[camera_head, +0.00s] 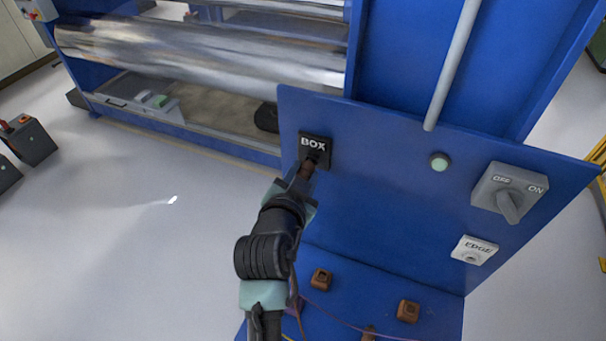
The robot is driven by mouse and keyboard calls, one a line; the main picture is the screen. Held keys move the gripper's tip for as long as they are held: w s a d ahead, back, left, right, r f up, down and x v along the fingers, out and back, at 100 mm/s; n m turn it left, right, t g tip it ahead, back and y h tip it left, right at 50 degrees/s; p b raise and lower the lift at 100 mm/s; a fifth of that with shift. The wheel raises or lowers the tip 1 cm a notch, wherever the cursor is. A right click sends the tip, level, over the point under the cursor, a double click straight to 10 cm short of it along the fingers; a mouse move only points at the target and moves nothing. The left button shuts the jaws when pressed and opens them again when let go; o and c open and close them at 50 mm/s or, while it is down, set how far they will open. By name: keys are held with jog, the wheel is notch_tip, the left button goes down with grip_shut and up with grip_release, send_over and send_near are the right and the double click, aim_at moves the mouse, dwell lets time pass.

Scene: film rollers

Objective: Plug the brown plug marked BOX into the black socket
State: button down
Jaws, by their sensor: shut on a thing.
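The black socket (315,145), lettered BOX in white, is mounted at the upper left of the blue upright panel. My gripper (304,172) is just below the lettering, shut on a small brown plug (309,165). The plug is at the lower part of the socket. I cannot tell whether it is inside the socket or only in front of it. The plug is mostly hidden by my gripper, and its marking does not show.
The panel also holds a white EDGE socket (474,250), a grey OFF/ON rotary switch (507,194) and a pale green button (439,162). Brown blocks (321,279) (408,311) and thin cables lie on the blue shelf below. A silver roller (200,55) stands behind.

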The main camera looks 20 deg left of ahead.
jog(key=shift+w, duration=0.55)
jog(key=shift+c, duration=2.3)
grip_release()
jog(key=b+v, duration=0.4)
jog(key=v, duration=0.9)
jog(key=shift+f, duration=0.1)
